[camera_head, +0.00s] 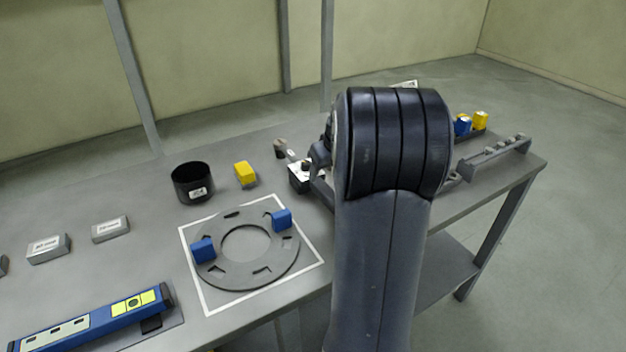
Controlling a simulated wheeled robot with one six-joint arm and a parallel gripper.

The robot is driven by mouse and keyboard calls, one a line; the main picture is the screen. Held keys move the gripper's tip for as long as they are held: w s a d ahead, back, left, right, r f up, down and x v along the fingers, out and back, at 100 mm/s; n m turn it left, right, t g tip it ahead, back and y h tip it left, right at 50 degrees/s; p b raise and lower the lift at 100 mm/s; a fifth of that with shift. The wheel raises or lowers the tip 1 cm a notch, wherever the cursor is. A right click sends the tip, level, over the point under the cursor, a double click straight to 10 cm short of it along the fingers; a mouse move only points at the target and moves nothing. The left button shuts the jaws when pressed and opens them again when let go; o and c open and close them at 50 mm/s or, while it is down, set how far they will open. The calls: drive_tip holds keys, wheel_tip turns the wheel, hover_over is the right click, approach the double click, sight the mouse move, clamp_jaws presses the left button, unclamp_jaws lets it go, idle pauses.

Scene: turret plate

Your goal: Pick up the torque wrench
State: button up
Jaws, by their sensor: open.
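I cannot make out the torque wrench for certain. A slim grey piece with a dark end (283,149) lies on the table left of my arm and runs toward it; it may be part of the wrench, and the rest is hidden. My arm stands large in the middle and covers that part of the table. Dark parts of my gripper (318,172) show just left of the arm, close to a small black-and-white block (297,180). My gripper is open; its fingertips are mostly hidden, and I see nothing held in it.
A ring plate (213,272) with two blue blocks lies inside a white square outline. Nearby are a black cup (193,182), a yellow block (245,174), labelled boxes (48,249) and a blue level (95,322). A grey slotted rack (493,157) sits near the right table edge.

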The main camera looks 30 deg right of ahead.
sight(320, 183)
drive_tip(key=p+x, duration=0.1)
drive_tip(key=x, duration=0.8)
drive_tip(key=shift+w+f, duration=0.1)
drive_tip(key=shift+f, duration=0.15)
drive_tip(key=shift+c, duration=0.3)
clamp_jaws()
idle(0.3)
drive_tip(key=shift+r, duration=0.2)
